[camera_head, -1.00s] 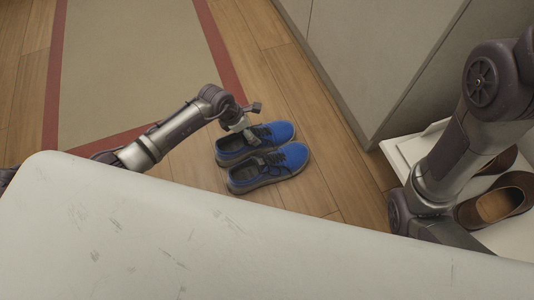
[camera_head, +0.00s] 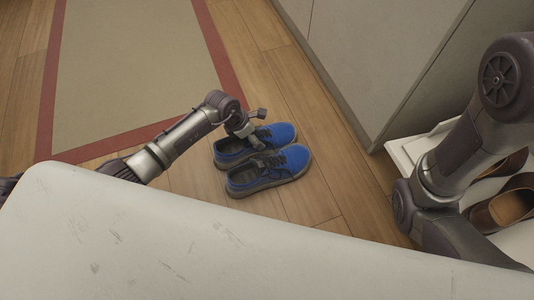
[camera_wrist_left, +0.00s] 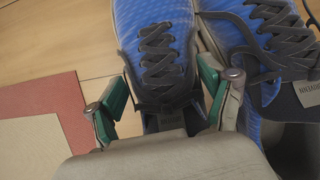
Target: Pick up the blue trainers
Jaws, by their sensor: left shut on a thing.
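The blue trainers (camera_head: 287,160) stand side by side on the wooden floor, with dark laces and grey soles. They fill the upper part of the left wrist view (camera_wrist_left: 206,35). My left gripper (camera_head: 258,141) comes down over them from the left. In the wrist view its green-padded fingers (camera_wrist_left: 163,88) sit on either side of the laced opening of one trainer, shut on it. The other trainer lies just right of the fingers. The soles appear to rest on the floor. My right arm shows at the right, but its gripper is out of view.
A beige rug with a red border (camera_head: 130,70) lies at the upper left. A grey cabinet (camera_head: 375,60) stands at the right. Brown shoes (camera_head: 500,205) sit on a low white shelf (camera_head: 403,150). Wooden floor is bare around the trainers.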

